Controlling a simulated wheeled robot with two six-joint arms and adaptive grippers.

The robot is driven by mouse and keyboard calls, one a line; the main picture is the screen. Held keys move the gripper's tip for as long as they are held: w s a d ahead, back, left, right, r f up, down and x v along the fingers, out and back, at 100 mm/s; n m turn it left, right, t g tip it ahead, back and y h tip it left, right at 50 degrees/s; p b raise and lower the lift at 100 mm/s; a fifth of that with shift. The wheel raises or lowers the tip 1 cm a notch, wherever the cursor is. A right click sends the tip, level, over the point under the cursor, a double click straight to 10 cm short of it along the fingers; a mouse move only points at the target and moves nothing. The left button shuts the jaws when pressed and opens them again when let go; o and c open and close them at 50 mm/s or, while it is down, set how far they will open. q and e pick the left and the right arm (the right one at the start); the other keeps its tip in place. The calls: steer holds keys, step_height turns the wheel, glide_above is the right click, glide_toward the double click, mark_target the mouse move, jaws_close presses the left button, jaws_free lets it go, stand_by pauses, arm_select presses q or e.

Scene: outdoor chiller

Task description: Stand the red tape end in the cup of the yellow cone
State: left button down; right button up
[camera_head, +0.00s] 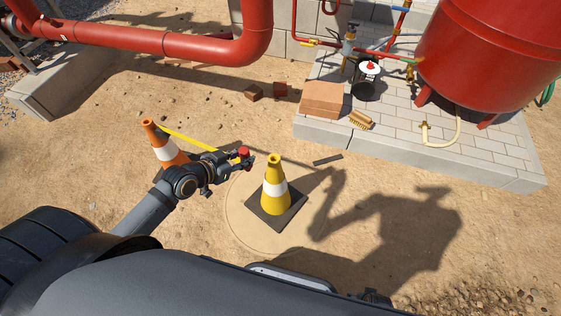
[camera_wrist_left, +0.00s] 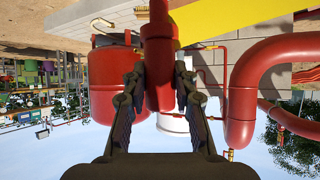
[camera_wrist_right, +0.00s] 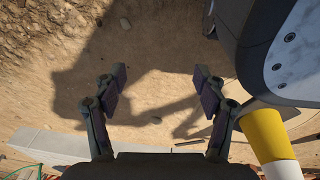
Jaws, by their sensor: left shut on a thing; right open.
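The yellow cone (camera_head: 275,190), with a white band and a dark square base, stands upright inside a pale ring on the sand. Its cup is at the top. My left gripper (camera_head: 247,162) is shut on the red tape end (camera_head: 243,152), to the upper left of the cone top and apart from it. The red tape end fills the jaws in the left wrist view (camera_wrist_left: 158,60). Yellow tape (camera_head: 190,138) runs from it to an orange cone (camera_head: 163,145). My right gripper (camera_wrist_right: 160,85) is open and empty over sand; the yellow cone shows at right there (camera_wrist_right: 268,140).
A paved plinth (camera_head: 480,150) at the upper right carries a red tank (camera_head: 490,50), a gauge, a brown box (camera_head: 323,98) and a brush (camera_head: 360,120). A thick red pipe (camera_head: 150,42) crosses the upper left. Sand right of the yellow cone is clear.

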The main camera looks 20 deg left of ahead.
arm_select(q)
steer(key=b+x, duration=0.2)
steer(key=x, duration=0.5)
steer(key=b+x, duration=0.3)
steer(key=x, duration=0.5)
steer(key=shift+w+a+f, duration=0.15)
steer(key=shift+w+f, duration=0.05)
steer(key=shift+f, duration=0.15)
steer(key=f, duration=0.2)
steer(key=f+b, duration=0.1)
steer(key=shift+w+d+f, duration=0.2)
steer(key=shift+w+f, duration=0.2)
steer(key=shift+f, duration=0.1)
arm_select(e)
steer(key=w+a+r, duration=0.4)
steer(key=w+r, duration=0.5)
steer(key=r, duration=0.4)
steer(key=shift+y, duration=0.3)
arm_select(q)
steer(key=shift+f+b, duration=0.1)
steer(key=shift+b, duration=0.25)
steer(key=c, duration=1.1)
jaws_free()
arm_select(e)
steer(key=shift+r, duration=0.3)
arm_select(q)
steer(key=shift+o, duration=0.2)
